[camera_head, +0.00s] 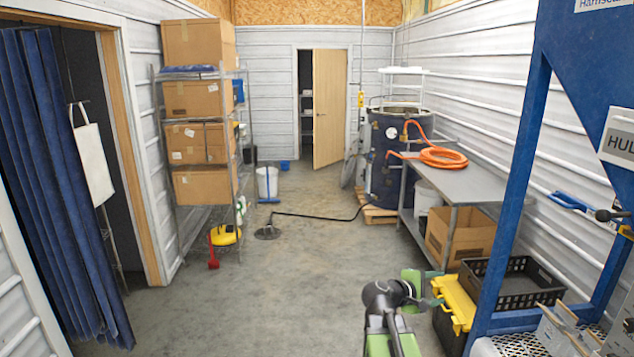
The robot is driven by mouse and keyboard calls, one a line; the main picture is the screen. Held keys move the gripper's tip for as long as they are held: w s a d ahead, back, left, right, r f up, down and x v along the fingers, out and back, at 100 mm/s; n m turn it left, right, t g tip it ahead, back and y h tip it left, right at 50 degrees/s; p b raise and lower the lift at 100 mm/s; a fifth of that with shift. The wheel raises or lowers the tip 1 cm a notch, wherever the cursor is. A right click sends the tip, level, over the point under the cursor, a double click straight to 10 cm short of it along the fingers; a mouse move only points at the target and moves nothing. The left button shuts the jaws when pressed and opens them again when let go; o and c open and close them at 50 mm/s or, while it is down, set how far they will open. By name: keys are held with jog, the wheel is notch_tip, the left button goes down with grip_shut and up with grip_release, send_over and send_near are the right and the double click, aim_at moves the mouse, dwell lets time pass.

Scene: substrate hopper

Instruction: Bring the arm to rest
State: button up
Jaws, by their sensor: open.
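My arm (384,300) shows at the bottom of the view, right of centre, with green and dark grey parts. It is bent, and its end points to the right. My gripper (432,295) is open and appears empty, close to the yellow lid (453,301) of a dark box in the picture. I cannot tell whether it touches the lid. The lower part of my arm is cut off by the bottom edge.
A blue hopper frame (513,160) stands at the right, with a black crate (512,283) by it. A metal table (470,182) bears an orange hose (441,157). A shelf of cardboard boxes (205,185) stands left. The middle floor (290,290) is clear.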

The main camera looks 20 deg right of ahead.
jog(key=w+a+f+m+y, duration=0.1)
jog(key=w+a+f+y, duration=0.1)
jog(key=a+f, duration=0.35)
jog(key=w+a+f+y, duration=0.1)
jog(key=a+f+y, duration=0.15)
jog(key=a, duration=0.55)
jog(key=s+a+f+m+g+y, duration=0.1)
jog(key=s+a+f+m+y, duration=0.1)
jog(key=a, duration=0.6)
jog(key=s+a+f+m+g+y+b, duration=0.1)
jog(key=a+f+y, duration=0.3)
jog(key=a, duration=0.5)
jog(key=s+a+f+m+g+y, duration=0.1)
jog(key=s+a+f+m+y, duration=0.2)
jog(key=a, duration=0.5)
jog(key=shift+s+a+f, duration=0.4)
jog(key=shift+s+f, duration=0.2)
jog(key=shift+f, duration=0.1)
jog(key=shift+y, duration=0.25)
